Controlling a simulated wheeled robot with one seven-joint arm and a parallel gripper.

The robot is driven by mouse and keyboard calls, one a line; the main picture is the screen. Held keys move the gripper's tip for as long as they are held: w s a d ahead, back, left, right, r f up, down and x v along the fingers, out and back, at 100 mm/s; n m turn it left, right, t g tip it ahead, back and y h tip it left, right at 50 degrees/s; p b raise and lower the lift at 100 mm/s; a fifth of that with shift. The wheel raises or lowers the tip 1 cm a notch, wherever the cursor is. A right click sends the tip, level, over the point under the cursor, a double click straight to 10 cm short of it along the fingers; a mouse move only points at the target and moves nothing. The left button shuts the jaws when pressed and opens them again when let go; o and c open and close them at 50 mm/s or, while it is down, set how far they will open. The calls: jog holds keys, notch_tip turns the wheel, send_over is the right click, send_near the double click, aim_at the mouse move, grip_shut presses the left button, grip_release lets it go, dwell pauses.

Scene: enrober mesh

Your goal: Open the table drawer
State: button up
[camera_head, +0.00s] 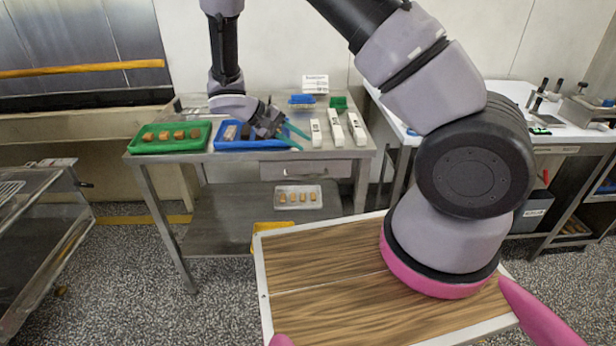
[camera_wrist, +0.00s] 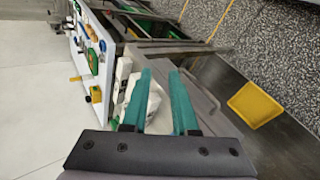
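The steel table (camera_head: 185,158) stands against the wall with a drawer (camera_head: 340,168) under the right part of its top. The drawer front looks flush with the table, so it appears closed. My gripper (camera_head: 303,143) is above the table's front edge, just above the drawer and apart from the handle. Its two teal fingers point right. In the wrist view my gripper (camera_wrist: 160,72) is open, with a clear gap between the fingers. White packages show behind and between the fingers there.
A green tray (camera_head: 137,146) with brown pieces and a blue tray (camera_head: 221,144) stand on the tabletop. Several white packages (camera_head: 316,134) stand right of my gripper. A metal tray (camera_head: 318,196) lies on the lower shelf. A second table (camera_head: 400,127) stands at right.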

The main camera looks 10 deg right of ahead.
aim_at(308, 176)
jog(key=w+a+f+n+t+h, duration=0.1)
jog(key=a+f+n+t+h, duration=0.2)
jog(key=f, duration=0.5)
jog(key=a+f+n+t+h, duration=0.1)
jog(key=f+n+t, duration=0.2)
jog(key=f+t, duration=0.45)
jog(key=shift+n+g, duration=0.3)
jog(key=shift+g, duration=0.65)
jog(key=x, duration=0.3)
jog(key=f+x, duration=0.1)
jog(key=x, duration=0.6)
jog(key=shift+w+f, duration=0.35)
grip_shut()
